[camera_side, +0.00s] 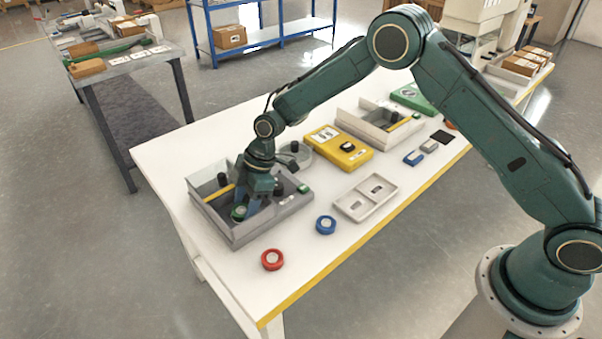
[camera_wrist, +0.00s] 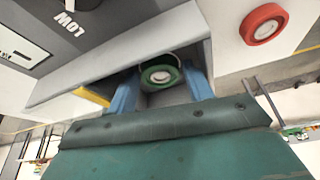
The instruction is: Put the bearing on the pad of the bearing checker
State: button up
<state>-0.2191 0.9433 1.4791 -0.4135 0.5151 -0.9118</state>
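A green-rimmed bearing (camera_side: 239,212) is inside the front-left walled bay of a grey station (camera_side: 240,236). In the wrist view the bearing (camera_wrist: 161,75) shows its pale centre between my blue fingers. My gripper (camera_side: 239,203) points down into that bay, one finger on each side of the bearing. I cannot tell whether the fingers press on it. The station's lettering (camera_wrist: 70,20), which seems to read LOW, shows in the wrist view. Its black knobs and yellow bar show in the side view. I cannot make out which surface is the checker's pad.
A red ring (camera_side: 272,260) and a blue ring (camera_side: 326,225) lie on the white table (camera_side: 190,148). The near table edge is mostly clear.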

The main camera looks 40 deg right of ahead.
jog(key=shift+r, duration=0.1)
jog(key=v, duration=1.2)
dwell(0.6)
jog(key=s+d+r+m+t+h, duration=0.1)
jog(key=s+d+r+m, duration=0.35)
jog(key=s+r, duration=0.35)
jog(key=s+d+r+m+t+h, duration=0.1)
jog(key=s+d+r+m+t, duration=0.15)
jog(key=s+d+r, duration=0.5)
jog(key=s+d+r+m+h, duration=0.1)
jog(key=s+m, duration=0.3)
jog(key=s, duration=0.5)
jog(key=s+d+r+m+t+h, duration=0.1)
jog(key=s+d+m, duration=0.3)
jog(key=s, duration=0.6)
jog(key=shift+s+m, duration=0.25)
jog(key=shift+m, duration=0.15)
